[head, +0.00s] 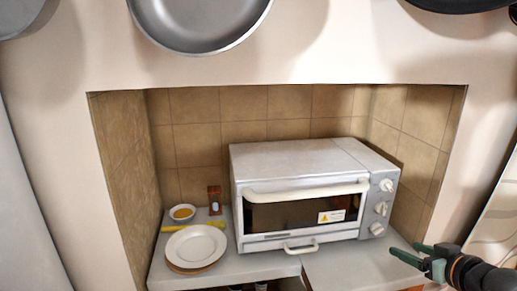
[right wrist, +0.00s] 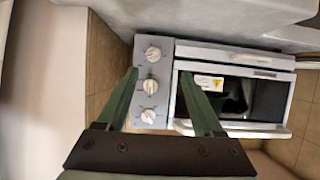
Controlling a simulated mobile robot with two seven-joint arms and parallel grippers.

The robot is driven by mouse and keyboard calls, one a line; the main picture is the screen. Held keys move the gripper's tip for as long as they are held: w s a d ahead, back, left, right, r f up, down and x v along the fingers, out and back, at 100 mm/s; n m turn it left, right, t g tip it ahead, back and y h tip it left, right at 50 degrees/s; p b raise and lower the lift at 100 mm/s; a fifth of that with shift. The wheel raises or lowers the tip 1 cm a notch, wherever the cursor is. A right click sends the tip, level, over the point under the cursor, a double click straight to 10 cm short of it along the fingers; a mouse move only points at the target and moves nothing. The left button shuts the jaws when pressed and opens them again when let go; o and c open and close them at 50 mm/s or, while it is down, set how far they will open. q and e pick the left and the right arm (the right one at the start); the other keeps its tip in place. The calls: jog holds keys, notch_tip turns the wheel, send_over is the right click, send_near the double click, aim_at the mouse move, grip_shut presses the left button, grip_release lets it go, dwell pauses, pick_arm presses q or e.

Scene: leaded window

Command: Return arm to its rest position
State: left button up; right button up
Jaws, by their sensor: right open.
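My right gripper (head: 424,256) is at the lower right of the head view, beside the counter's right end and below the oven's knobs. It is open and nothing shows between its fingers. In the right wrist view the two green fingers (right wrist: 160,98) are spread apart, with the toaster oven's knob panel beyond them. The white toaster oven (head: 310,155) stands in the tiled alcove with its door shut. It also fills much of the right wrist view (right wrist: 235,55). My left gripper is in neither view.
A plate (head: 196,247), a small bowl (head: 182,212), a yellow utensil (head: 173,228) and a small brown-and-dark item (head: 214,200) are left of the oven on the counter (head: 345,268). Pans (head: 200,25) hang above. The alcove's right wall (head: 440,150) is close to my right arm.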

jog(key=s+a+f+g, duration=0.1)
jog(key=s+a+f, duration=0.1)
jog(key=f, duration=0.4)
jog(key=s+a+f, duration=0.2)
jog(key=f, duration=0.5)
jog(key=s+a+f+n+g+y+p, duration=0.1)
jog(key=s+a+f+g+p, duration=0.1)
jog(key=s+a+f, duration=1.4)
jog(key=s+a, duration=0.2)
jog(key=s, duration=0.1)
jog(key=shift+f+g, duration=0.15)
jog(key=shift+g, duration=0.15)
jog(key=shift+o, duration=0.2)
